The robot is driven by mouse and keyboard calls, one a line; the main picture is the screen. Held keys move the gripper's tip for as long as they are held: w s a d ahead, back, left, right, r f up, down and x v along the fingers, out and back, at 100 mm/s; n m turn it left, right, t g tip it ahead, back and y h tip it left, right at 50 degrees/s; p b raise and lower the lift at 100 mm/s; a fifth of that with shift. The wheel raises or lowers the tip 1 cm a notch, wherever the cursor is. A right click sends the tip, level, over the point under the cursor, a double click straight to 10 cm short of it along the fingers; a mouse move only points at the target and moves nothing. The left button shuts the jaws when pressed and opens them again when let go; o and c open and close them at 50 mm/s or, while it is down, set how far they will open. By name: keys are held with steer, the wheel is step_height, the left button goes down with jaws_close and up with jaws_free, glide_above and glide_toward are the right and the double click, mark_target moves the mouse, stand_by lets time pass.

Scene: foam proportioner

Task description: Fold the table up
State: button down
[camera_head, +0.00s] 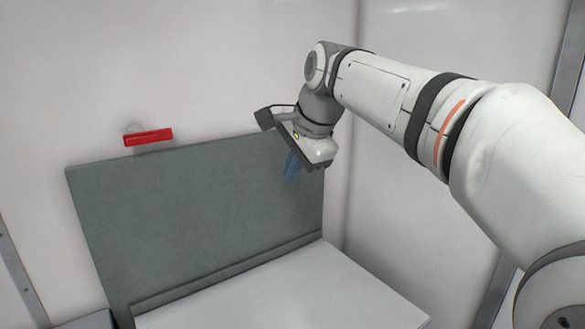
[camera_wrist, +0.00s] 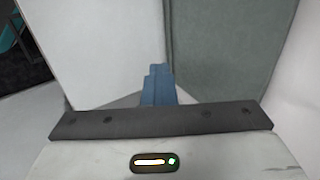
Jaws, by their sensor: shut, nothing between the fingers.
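A flat white table top (camera_head: 290,295) extends from the foot of a grey-green panel (camera_head: 190,215) that stands upright against the wall. In the wrist view the white top (camera_wrist: 100,45) is on the left and the grey-green panel (camera_wrist: 220,50) on the right. A red latch-like piece (camera_head: 148,137) is on the wall just above the panel's top edge. My gripper (camera_head: 291,167) has blue fingers, shut and empty, in front of the panel's upper right part. The fingers also show in the wrist view (camera_wrist: 158,85). Whether they touch the panel cannot be told.
White walls (camera_head: 430,150) meet in a corner to the right of the panel, close to my arm. A metal strip (camera_head: 20,280) runs down the wall at the lower left. Space above the white top looks clear.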

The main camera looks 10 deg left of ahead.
stand_by(0.8)
steer(key=c, duration=1.5)
jaws_free()
steer(key=shift+r, duration=0.1)
steer(key=v, duration=0.7)
steer(key=shift+s+d+r+p, duration=0.15)
steer(key=shift+r+p, duration=0.15)
steer(key=shift+p, duration=0.05)
